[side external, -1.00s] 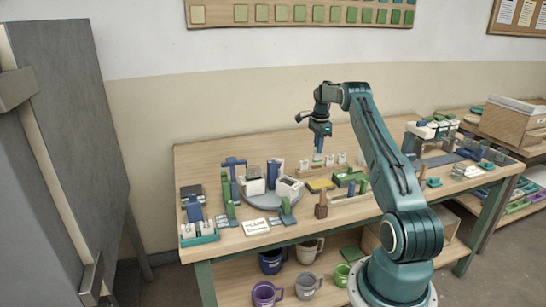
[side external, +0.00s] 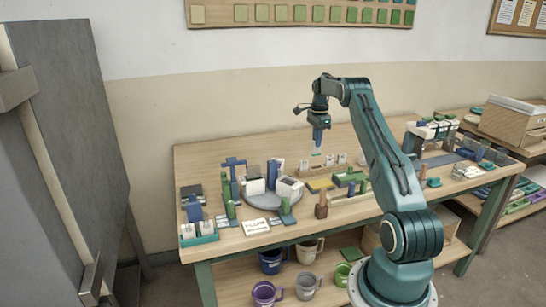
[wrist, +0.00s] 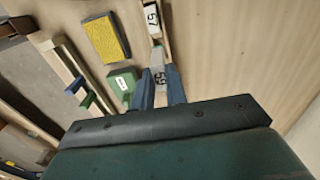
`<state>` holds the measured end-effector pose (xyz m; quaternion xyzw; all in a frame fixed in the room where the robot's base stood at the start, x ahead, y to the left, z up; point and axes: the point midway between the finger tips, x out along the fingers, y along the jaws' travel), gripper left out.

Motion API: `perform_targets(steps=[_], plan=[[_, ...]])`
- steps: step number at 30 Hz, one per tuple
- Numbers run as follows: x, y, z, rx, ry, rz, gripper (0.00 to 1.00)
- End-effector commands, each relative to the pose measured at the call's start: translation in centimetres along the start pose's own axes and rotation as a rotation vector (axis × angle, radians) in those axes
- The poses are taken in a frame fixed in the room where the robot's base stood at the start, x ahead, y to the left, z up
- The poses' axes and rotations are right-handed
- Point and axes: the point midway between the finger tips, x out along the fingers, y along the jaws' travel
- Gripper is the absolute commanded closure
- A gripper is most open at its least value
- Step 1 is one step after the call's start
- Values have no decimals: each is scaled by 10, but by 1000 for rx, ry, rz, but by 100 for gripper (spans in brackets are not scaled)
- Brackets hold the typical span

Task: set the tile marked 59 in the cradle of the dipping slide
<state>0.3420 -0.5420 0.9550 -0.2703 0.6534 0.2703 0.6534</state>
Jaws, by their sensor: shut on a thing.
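My gripper (side external: 317,150) is raised above the wooden tile rack (side external: 325,170) in the side view. In the wrist view its two blue fingers (wrist: 160,88) are shut on a pale tile marked 59 (wrist: 159,78), with the number facing the camera. The tile hangs from the fingers, and its lower end appears clear of the rack. Another tile, marked 57 (wrist: 153,17), stands in the rack just beyond. I cannot tell for certain which part is the dipping slide's cradle; a long rail with green pieces (wrist: 75,75) lies to the left in the wrist view.
A grey round turntable (side external: 272,203) with white containers stands left. Bare tabletop lies behind the rack.

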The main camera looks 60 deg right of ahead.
Motion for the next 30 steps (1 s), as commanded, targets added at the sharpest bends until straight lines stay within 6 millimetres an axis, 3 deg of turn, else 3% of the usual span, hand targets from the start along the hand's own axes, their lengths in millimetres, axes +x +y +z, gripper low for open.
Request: perform_targets(steps=[5,14,24,30], plan=[[-10,0,30,-5,0,-1,100],[-38,12,118,-8,0,-2,100],[-71,50,222,-7,0,-1,100],[-83,73,261,-4,0,-1,100]])
